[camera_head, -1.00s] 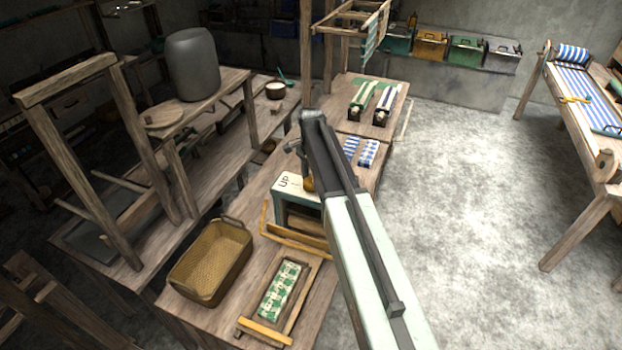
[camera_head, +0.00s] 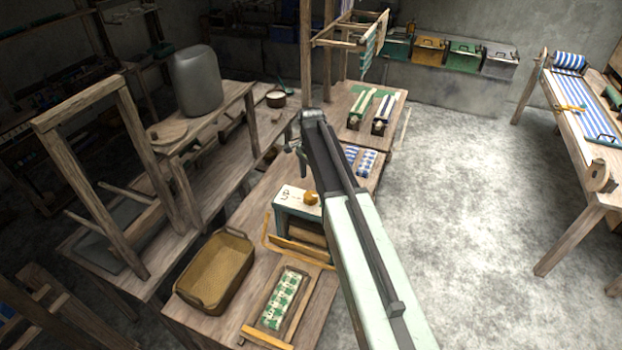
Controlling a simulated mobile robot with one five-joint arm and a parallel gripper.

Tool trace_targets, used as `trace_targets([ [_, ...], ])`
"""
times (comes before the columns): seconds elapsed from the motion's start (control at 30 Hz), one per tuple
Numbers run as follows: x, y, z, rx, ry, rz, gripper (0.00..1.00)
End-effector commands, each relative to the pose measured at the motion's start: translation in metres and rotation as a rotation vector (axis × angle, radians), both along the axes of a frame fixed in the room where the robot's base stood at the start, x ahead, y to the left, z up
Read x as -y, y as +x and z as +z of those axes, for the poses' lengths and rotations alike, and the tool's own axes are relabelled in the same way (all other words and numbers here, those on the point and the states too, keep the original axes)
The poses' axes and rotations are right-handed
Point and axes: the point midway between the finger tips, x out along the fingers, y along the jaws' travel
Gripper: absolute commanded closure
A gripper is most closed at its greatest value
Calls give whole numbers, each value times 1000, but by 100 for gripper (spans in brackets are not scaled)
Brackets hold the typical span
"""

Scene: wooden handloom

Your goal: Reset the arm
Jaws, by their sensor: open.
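My pale green and dark arm reaches up from the lower right over the workbench (camera_head: 190,320). My gripper (camera_head: 297,158) is at its far end, small in the picture, with its fingers apart and nothing seen between them. Below it a small round orange thing (camera_head: 311,198) rests on the top of a pale box with teal sides (camera_head: 287,196). The gripper appears above and apart from it. The arm hides part of the bench to the right of the box.
A woven basket (camera_head: 217,270) and a framed green-and-white cloth (camera_head: 283,298) lie at the near bench. Blue-striped cloths (camera_head: 367,162) lie beyond the arm. A wooden frame (camera_head: 110,180) and grey barrel (camera_head: 197,80) stand left. The floor (camera_head: 460,180) at right is clear.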

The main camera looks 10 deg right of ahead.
Motion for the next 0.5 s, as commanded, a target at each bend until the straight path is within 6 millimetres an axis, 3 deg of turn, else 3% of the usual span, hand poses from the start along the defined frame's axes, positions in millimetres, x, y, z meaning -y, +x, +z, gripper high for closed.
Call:
trace_targets([
  [0.03, 0, 0, 9, 0, 0, 0, 30],
  [0.5, 0, -1, 6, 0, 0, 3, 30],
])
